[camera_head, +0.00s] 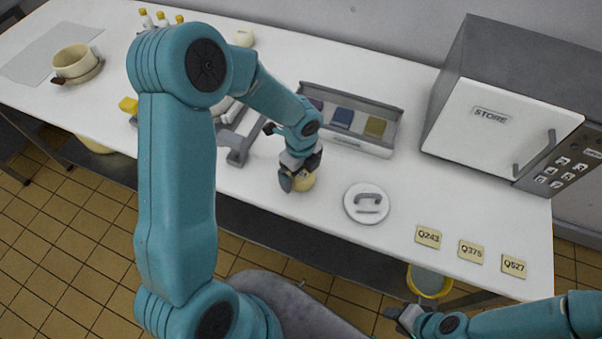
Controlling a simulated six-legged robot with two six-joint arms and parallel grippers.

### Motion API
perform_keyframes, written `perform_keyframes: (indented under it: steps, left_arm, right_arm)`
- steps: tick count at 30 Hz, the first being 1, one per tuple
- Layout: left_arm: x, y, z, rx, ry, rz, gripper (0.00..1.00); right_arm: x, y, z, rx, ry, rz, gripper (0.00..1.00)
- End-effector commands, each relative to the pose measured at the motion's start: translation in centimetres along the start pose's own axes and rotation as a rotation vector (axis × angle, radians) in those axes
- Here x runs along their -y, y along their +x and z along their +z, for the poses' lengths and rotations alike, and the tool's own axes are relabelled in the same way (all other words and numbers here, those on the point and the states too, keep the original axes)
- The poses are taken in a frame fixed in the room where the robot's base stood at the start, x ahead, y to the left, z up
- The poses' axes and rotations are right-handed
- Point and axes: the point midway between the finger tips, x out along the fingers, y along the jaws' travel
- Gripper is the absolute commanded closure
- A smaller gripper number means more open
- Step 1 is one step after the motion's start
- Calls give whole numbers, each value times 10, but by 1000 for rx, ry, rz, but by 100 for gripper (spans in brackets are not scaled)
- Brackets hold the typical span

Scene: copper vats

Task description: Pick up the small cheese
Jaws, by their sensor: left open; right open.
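A small, round, pale-yellow cheese (304,183) sits on the white table near its front edge, left of a round lid. My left gripper (297,174) points down over it, with its open fingers at the cheese. The gripper hides most of the cheese, and I cannot tell whether the fingers touch it. My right gripper (400,317) is open and empty, low in front of the table at the bottom right.
The round white lid (362,214) with a grey handle lies close on the right. Behind stands a grey tray (372,147) with coloured blocks. A grey frame (237,155) is left. Tags (428,237) and a STORE cabinet (490,127) are further right.

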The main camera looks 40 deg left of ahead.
Motion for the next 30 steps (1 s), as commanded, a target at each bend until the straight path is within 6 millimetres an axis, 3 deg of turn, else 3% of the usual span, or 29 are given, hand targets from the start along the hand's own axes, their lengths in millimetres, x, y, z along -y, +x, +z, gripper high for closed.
perform_keyframes:
  steps: [3, 11, 15, 17, 26, 30]
  left_arm:
    - [1, 13, 0, 0, -1, 0, 0]
    - [2, 15, 1, 1, 0, -2, 0]
    - [2, 15, 1, 1, 0, -2, 46]
    - [2, 15, 1, 1, 0, -2, 61]
    - [2, 12, 1, 2, -1, -3, 61]
    - [2, 0, 1, 3, -1, -4, 61]
  right_arm:
    - [0, 0, 0, 0, 0, 0, 57]
    - [0, 1, 0, 0, 0, 0, 57]
    - [0, 1, 0, 0, 0, 0, 57]
    - [0, 1, 0, 0, 0, 0, 57]
    - [0, 0, 0, 0, 0, 0, 57]
    - [0, -1, 0, 0, 0, 0, 57]
